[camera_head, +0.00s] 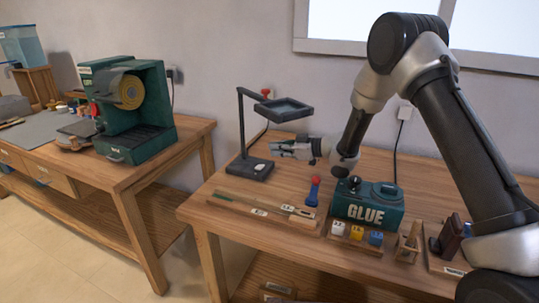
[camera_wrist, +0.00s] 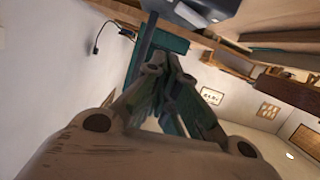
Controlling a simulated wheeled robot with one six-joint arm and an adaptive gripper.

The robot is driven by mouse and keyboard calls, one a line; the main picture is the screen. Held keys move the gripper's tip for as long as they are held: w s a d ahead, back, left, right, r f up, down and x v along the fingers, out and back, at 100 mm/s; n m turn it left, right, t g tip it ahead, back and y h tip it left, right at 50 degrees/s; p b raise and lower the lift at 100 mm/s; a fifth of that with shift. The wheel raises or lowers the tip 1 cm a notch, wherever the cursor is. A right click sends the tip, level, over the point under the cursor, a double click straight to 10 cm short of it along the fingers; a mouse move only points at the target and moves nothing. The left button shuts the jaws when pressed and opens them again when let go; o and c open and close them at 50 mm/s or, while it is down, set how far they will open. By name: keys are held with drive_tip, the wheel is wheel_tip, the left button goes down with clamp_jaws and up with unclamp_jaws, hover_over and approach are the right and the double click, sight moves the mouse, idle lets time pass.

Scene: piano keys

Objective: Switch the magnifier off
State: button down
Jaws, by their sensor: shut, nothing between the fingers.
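The magnifier is a dark stand with a square framed head (camera_head: 285,110), a thin post (camera_head: 241,125) and a flat base (camera_head: 245,171) on the right-hand workbench. A small pale button (camera_head: 260,167) sits on the base. My gripper (camera_head: 273,149) is shut and empty, pointing left below the magnifier head, above and right of the base, apart from the button. In the wrist view my shut fingertips (camera_wrist: 160,62) point toward the dark post (camera_wrist: 146,40), with the grey head (camera_wrist: 200,12) at the top edge. The button is not visible there.
A blue-and-red tool (camera_head: 313,191), a green GLUE box (camera_head: 368,205) and a wooden tray (camera_head: 262,209) are nearby. A green machine (camera_head: 128,110) stands on the left bench.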

drive_tip(key=v, duration=0.6)
drive_tip(key=shift+w+d, duration=0.1)
drive_tip(key=shift+w, duration=0.05)
drive_tip(key=w+d+r+m+t+h, duration=0.3)
drive_tip(key=d+r+m+t+h, duration=0.35)
drive_tip(key=d+r, duration=0.9)
drive_tip(key=s+d+r+h, duration=0.3)
drive_tip(key=s+d+h, duration=0.2)
drive_tip(key=d, duration=0.5)
drive_tip(key=s+d+r+m+g+h, duration=0.25)
drive_tip(key=s+d, duration=0.25)
drive_tip(key=s, duration=0.5)
drive_tip(key=s+d+r+m+g+h, duration=0.1)
drive_tip(key=s+d+m, duration=0.4)
drive_tip(key=s, duration=0.5)
drive_tip(key=s+f+m+g, duration=0.1)
drive_tip(key=s+f+g, duration=0.2)
drive_tip(key=s, duration=1.5)
drive_tip(key=shift+s+a+f+g+y, duration=0.2)
drive_tip(key=shift+s+g+y, duration=0.1)
drive_tip(key=shift+s+g, duration=0.1)
